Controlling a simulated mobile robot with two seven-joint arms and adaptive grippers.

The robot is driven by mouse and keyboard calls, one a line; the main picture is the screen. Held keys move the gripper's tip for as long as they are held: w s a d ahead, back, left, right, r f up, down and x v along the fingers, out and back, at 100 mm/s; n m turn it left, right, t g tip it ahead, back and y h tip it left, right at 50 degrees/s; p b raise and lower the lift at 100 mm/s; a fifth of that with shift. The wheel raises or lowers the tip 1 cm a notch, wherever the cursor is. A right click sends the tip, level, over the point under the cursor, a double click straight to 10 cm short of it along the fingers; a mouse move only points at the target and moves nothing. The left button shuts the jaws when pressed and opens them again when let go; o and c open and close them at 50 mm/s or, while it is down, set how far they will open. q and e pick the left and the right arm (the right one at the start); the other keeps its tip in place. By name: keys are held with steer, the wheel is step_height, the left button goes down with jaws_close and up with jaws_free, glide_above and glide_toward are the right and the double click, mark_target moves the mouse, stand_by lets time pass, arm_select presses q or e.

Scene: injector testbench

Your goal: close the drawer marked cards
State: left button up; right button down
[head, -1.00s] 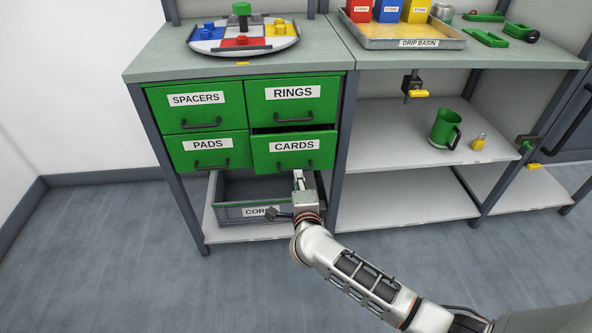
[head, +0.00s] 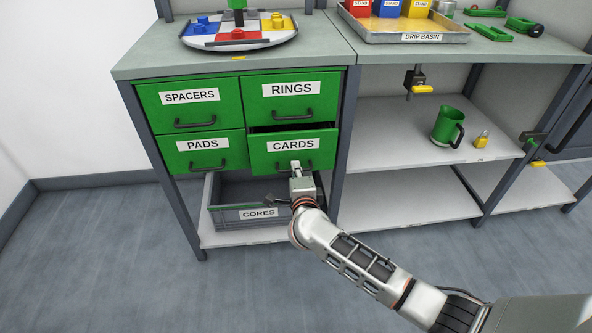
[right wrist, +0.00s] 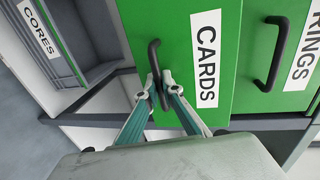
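The green drawer marked CARDS (head: 275,153) is the lower right of the green drawers. It stands out a little, with a dark gap above its front. In the right wrist view its front (right wrist: 180,40) is close, with the black handle (right wrist: 152,58) running along the picture's height. My right gripper (head: 295,167) is at this handle. In the right wrist view its fingertips (right wrist: 157,86) lie on either side of the handle, close against it, and look shut on it. My left gripper is not in view.
An open grey bin marked CORES (head: 258,225) sits on the shelf below. The drawers SPACERS (head: 170,115), PADS (head: 190,163) and RINGS (head: 262,105) look shut. A table post (head: 345,150) stands right of the drawers. The floor in front is clear.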

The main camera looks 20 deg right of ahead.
steer(key=x, duration=0.3)
steer(key=shift+w+d+r, duration=0.1)
steer(key=shift+w+r, duration=0.15)
steer(key=shift+w, duration=0.15)
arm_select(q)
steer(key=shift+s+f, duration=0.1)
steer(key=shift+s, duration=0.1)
arm_select(e)
steer(key=shift+d+r, duration=0.1)
steer(key=shift+r, duration=0.1)
steer(key=c, duration=2.5)
jaws_free()
steer(key=shift+w, duration=0.15)
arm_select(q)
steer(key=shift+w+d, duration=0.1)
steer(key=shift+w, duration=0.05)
arm_select(e)
steer(key=shift+s+f, duration=0.1)
steer(key=shift+s, duration=0.1)
steer(key=v, duration=1.1)
steer(key=shift+s, duration=0.35)
